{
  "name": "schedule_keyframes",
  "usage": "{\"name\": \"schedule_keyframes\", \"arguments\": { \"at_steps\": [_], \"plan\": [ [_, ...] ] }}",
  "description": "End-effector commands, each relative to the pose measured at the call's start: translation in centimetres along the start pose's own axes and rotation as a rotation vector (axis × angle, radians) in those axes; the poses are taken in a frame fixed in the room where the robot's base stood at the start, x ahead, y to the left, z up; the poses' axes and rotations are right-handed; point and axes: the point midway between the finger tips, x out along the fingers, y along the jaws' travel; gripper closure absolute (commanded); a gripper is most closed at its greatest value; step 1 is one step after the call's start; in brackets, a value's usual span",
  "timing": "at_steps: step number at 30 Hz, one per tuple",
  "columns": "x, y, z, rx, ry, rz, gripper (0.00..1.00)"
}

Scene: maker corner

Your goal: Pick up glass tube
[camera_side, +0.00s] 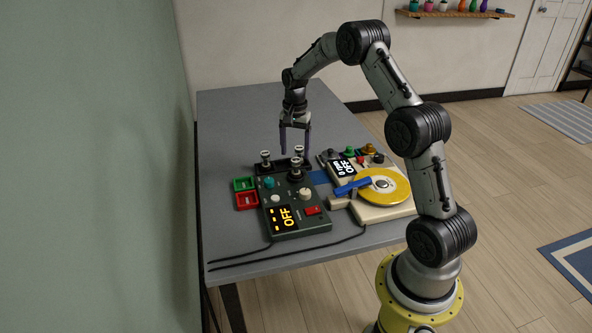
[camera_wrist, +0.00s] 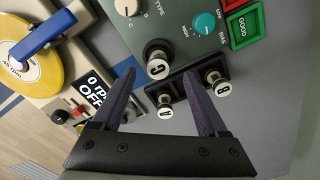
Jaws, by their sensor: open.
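Three glass tubes with pale lettered caps show in the wrist view. Tube C (camera_wrist: 157,68) stands in a socket on the dark green tester (camera_wrist: 180,12). Tube A (camera_wrist: 165,110) and a tube whose letter looks like B (camera_wrist: 222,88) stand in a black rack (camera_wrist: 180,90) beside the tester. In the side view, tube C (camera_side: 296,172) is nearest, with tube B (camera_side: 265,159) at left and tube A (camera_side: 298,152) at right behind it. My gripper (camera_side: 295,149) is open and empty, pointing down above the rack. In the wrist view, the right finger partly covers the rack.
A green bin (camera_side: 244,184) marked GOOD and a red bin (camera_side: 247,201) lie left of the tester. A device with a yellow disc (camera_side: 392,193) and a blue arm, plus a small OFF box (camera_side: 343,168), stand right. Cables cross the front. The table's back is clear.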

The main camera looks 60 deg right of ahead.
Motion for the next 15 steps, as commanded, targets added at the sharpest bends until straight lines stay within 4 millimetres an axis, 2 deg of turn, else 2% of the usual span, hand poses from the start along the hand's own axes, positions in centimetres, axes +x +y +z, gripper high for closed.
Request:
{"name": "schedule_keyframes", "arguments": {
  "at_steps": [5, 12, 15],
  "plan": [
    [1.2, 0.1, 0.1, 0.000, -0.002, 0.002, 0.24],
    [4.6, 0.3, 0.1, 0.000, -0.002, 0.002, 0.24],
    [5.4, 0.3, 0.0, 0.000, -0.001, 0.001, 0.24]
  ]
}}
